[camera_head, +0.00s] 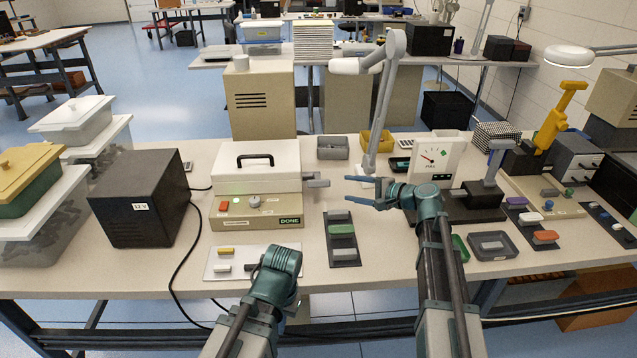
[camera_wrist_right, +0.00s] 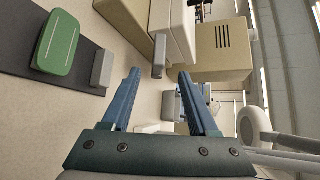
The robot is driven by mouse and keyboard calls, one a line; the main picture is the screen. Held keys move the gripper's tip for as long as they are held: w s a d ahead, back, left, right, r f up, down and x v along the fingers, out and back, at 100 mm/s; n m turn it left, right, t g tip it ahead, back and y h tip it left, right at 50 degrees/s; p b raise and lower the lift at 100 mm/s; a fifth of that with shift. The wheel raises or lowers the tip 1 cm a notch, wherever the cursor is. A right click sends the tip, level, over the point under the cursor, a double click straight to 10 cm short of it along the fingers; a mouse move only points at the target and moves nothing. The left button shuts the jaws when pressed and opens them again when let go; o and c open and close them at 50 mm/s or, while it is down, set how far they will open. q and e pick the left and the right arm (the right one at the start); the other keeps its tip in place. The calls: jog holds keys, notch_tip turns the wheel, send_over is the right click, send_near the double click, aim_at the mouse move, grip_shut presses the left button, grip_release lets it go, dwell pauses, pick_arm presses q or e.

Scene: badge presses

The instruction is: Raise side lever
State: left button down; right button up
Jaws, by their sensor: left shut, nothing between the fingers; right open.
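The badge press (camera_head: 257,165) has a closed white lid with a black handle. Its beige base carries a red button, a round knob and a green DONE sign. The grey side lever (camera_head: 317,182) sticks out level from its right side. The lever also shows in the right wrist view (camera_wrist_right: 158,71), just beyond the fingertips. My right gripper (camera_head: 357,191) is open and empty, right of the lever's end and pointing at it, apart from it. My left gripper (camera_head: 250,268) is shut and empty, low over the white plate in front of the press; its fingertips are hard to make out.
A dark tray (camera_head: 342,256) with a green badge lies in front of the lever. A black 12 V box (camera_head: 138,198) with a cable stands left. A lamp post (camera_head: 381,110) rises behind.

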aim_at(324, 184)
jog(key=b+x, duration=0.3)
jog(key=x, duration=0.9)
jog(key=shift+f, duration=0.15)
jog(key=shift+w+a+f+b, duration=0.15)
jog(key=shift+w+a+b, duration=0.2)
jog(key=shift+w+a, duration=0.1)
grip_shut()
dwell(0.6)
